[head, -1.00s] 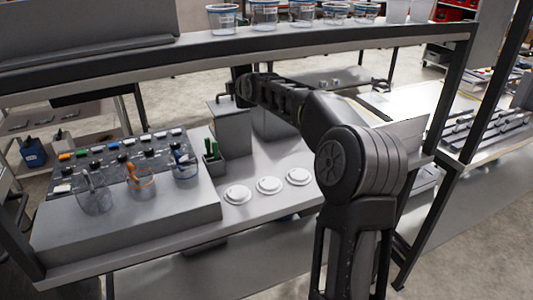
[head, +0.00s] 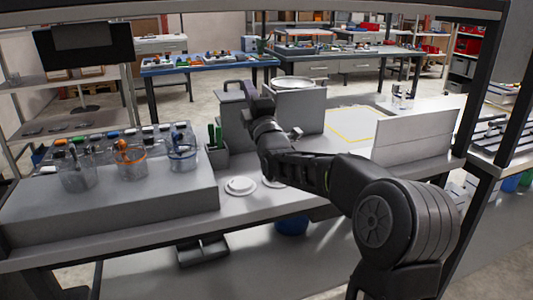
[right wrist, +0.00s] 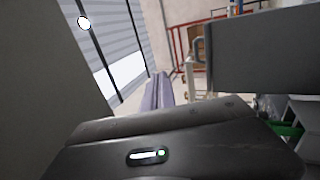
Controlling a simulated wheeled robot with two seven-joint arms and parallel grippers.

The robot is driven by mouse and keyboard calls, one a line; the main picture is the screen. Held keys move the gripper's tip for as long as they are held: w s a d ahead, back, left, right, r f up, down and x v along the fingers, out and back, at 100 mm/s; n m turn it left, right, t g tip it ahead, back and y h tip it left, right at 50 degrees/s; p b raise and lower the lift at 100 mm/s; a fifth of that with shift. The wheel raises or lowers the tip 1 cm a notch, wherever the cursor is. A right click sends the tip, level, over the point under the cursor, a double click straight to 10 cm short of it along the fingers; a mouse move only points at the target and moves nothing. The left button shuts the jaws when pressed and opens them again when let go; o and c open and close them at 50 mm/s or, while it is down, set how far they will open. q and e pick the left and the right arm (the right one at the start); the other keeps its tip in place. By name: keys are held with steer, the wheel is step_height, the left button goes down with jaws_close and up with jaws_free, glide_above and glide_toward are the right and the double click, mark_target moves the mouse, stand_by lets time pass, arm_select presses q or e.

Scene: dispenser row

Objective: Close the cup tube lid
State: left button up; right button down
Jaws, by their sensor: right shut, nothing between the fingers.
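In the head view, a grey upright box (head: 236,122) with a dark handle on top stands at the back of the bench. To its right is a second grey box (head: 303,110) with a round white plate-like top (head: 292,83). I cannot tell for sure which part is the cup tube lid. My right gripper (head: 261,100) is shut and empty, at the gap between the two boxes; its fingertips are hardly visible. In the right wrist view, a grey box-like part (right wrist: 262,50) with a handle is close at the upper right. My left gripper is not in view.
Clear cups (head: 132,163) stand on a grey raised block at the left. A small holder (head: 217,156) with green items and white discs (head: 240,186) sit nearer the bench front. A grey panel (head: 415,137) stands at the right. An overhead shelf crosses the top.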

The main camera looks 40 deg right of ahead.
arm_select(q)
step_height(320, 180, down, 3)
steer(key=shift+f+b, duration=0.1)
steer(key=shift+b, duration=0.7)
arm_select(e)
steer(key=v, duration=1.4)
steer(key=shift+f, duration=0.2)
steer(key=shift+w, duration=0.1)
steer(key=shift+f, duration=0.1)
